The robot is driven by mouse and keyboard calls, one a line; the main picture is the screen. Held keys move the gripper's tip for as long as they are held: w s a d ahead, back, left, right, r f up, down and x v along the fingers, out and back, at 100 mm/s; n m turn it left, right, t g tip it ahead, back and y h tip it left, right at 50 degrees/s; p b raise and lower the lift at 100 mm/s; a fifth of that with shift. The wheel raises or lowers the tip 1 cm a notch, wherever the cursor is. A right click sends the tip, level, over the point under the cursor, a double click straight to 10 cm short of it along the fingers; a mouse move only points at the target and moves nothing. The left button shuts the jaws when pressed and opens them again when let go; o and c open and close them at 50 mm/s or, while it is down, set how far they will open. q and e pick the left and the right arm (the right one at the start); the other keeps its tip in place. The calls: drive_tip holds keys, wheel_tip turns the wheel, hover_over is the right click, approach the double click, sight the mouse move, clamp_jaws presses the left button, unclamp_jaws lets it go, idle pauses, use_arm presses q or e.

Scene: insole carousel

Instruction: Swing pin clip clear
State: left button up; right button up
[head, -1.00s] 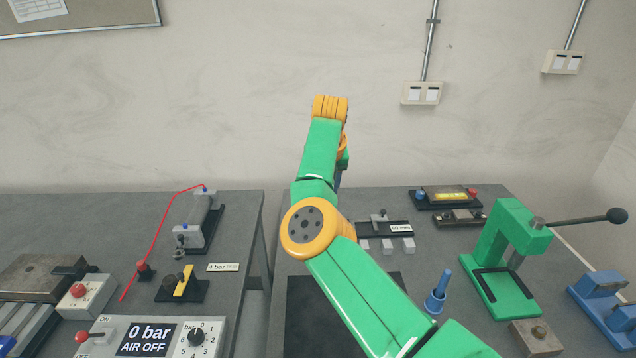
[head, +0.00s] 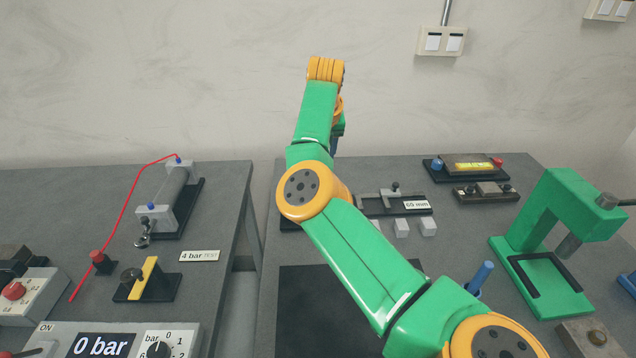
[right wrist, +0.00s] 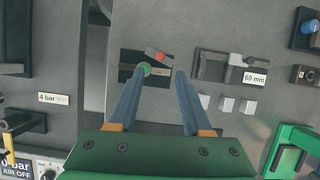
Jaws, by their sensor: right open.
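In the right wrist view a black base plate (right wrist: 128,74) carries a round green part (right wrist: 144,67) and a short grey bar with a red spot (right wrist: 158,55), which looks like the pin clip. The bar lies at a slant beyond my right gripper (right wrist: 161,73). The gripper is open, its two blue-grey fingers apart. The left fingertip overlaps the green part in the picture; I cannot tell whether it touches. In the head view my right arm hides the gripper and most of this fixture. My left gripper is not in view.
To the right stand a 60 mm gauge (head: 378,204), several small grey blocks (head: 401,227) and a green press (head: 545,245). A cylinder with a red hose (head: 170,200) is on the left table. A gap separates the two tables. A dark mat (head: 310,310) lies in front.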

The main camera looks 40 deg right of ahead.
drive_tip(key=p+x, duration=0.2)
drive_tip(key=x, duration=0.5)
drive_tip(key=shift+f+p, duration=0.3)
drive_tip(key=shift+p, duration=0.1)
drive_tip(key=shift+w, duration=0.1)
clamp_jaws()
